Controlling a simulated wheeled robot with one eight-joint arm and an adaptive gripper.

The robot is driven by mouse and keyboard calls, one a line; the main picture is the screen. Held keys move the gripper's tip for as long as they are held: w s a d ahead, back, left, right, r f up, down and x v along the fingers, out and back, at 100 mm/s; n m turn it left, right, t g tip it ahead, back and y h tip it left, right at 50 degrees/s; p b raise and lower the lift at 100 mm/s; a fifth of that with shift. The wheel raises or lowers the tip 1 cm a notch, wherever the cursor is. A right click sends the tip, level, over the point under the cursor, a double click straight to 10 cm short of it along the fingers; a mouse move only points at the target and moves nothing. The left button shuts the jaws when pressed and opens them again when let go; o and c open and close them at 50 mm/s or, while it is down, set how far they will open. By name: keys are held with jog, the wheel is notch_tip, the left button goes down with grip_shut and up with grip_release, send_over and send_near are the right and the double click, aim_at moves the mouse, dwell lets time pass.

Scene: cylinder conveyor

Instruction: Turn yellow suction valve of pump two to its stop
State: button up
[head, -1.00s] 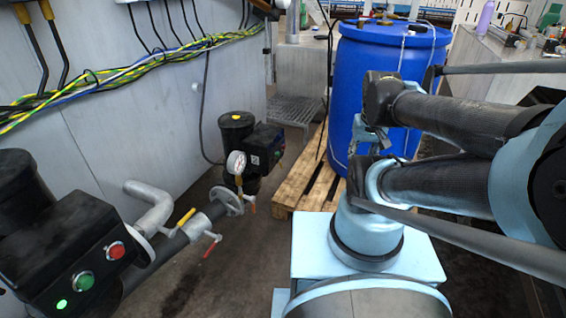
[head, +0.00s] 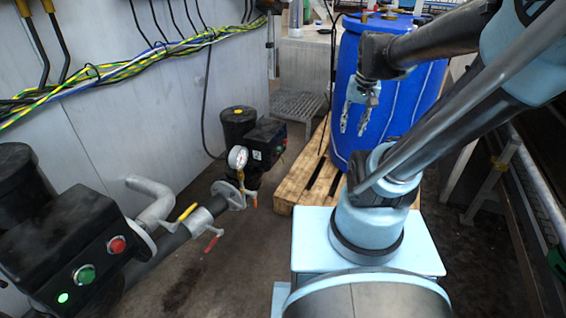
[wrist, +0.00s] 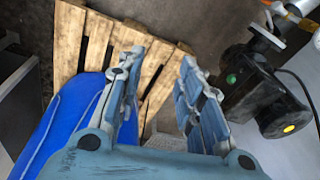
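A yellow valve handle (head: 187,212) sits on the grey pipe of the near pump (head: 62,245) at the lower left. A smaller yellow handle (head: 240,175) shows below the gauge of the far pump (head: 262,137). I cannot read which pump is number two. My gripper (head: 354,118) is open and empty, pointing down in front of the blue drum, well right of both pumps and touching neither handle. In the wrist view its spread fingers (wrist: 160,65) have the far pump (wrist: 255,85) to their right.
The blue drum (head: 411,115) stands on a wooden pallet (head: 300,185) behind my gripper. Red handles (head: 211,243) hang near the yellow ones. A white gauge (head: 238,157) rises by the far pump. Cables (head: 130,68) run along the wall. Floor is open between pumps and pallet.

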jog(key=w+a+r+m+y, duration=0.1)
jog(key=w+a, duration=0.1)
jog(key=w, duration=0.5)
jog(key=w+a+m, duration=0.1)
jog(key=w+a, duration=0.1)
jog(key=w, duration=0.6)
jog(key=w+a+f+m+g+y, duration=0.1)
jog(key=w+a+f, duration=0.15)
jog(key=w, duration=0.45)
jog(key=w+a+f+m, duration=0.1)
jog(key=w+a+f, duration=0.15)
jog(key=w, duration=0.45)
jog(key=m+g+y, duration=0.2)
jog(key=m, duration=0.2)
send_over(283, 160)
jog(key=w+d, duration=0.3)
jog(key=d, duration=0.4)
notch_tip(283, 160, down, 29)
jog(key=x, duration=1.7)
jog(key=shift+s+a, duration=0.15)
